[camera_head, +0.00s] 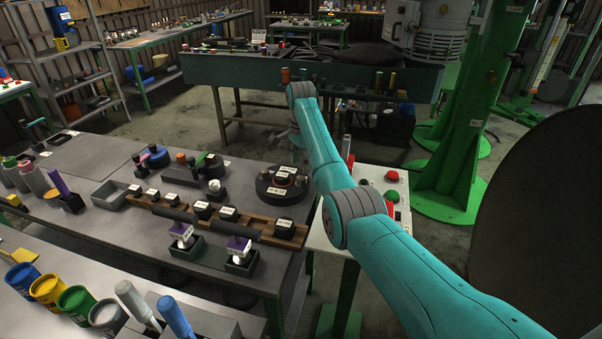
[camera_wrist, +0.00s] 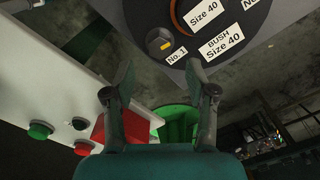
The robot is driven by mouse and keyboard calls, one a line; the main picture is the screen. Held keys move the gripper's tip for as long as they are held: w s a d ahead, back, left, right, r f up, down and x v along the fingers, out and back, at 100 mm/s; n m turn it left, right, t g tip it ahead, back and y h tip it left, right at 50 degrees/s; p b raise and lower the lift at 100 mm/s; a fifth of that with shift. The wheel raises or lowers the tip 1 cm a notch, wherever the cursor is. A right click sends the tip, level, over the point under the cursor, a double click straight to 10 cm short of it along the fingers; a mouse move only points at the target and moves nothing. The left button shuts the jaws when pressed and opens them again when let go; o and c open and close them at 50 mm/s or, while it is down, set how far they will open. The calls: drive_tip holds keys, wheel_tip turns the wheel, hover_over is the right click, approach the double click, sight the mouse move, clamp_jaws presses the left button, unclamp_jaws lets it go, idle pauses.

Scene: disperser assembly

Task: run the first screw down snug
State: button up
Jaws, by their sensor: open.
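A round black plate (camera_wrist: 235,60) fills the top of the wrist view, with white "Size 40" and "BUSH Size 40" labels and a dark orange ring. A dark round screw head (camera_wrist: 160,42) with a yellow bar sits near its left edge, beside a "No. 1" label (camera_wrist: 176,55). How deep the screw sits cannot be told. My gripper (camera_wrist: 160,80) is open and empty, its fingertips apart below the screw in the picture. In the head view, the black plate (camera_head: 270,194) lies at the table's right end; my gripper is mostly hidden by my arm.
A white control box (camera_wrist: 50,95) with green, black and red buttons stands close left of my gripper; it also shows in the head view (camera_head: 372,177). Labelled black blocks (camera_head: 203,210) and holders crowd the grey table (camera_head: 100,232). A green column (camera_head: 470,110) stands at right.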

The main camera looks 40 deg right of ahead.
sight(301, 178)
wheel_tip(301, 178, up, 6)
idle(0.4)
idle(0.4)
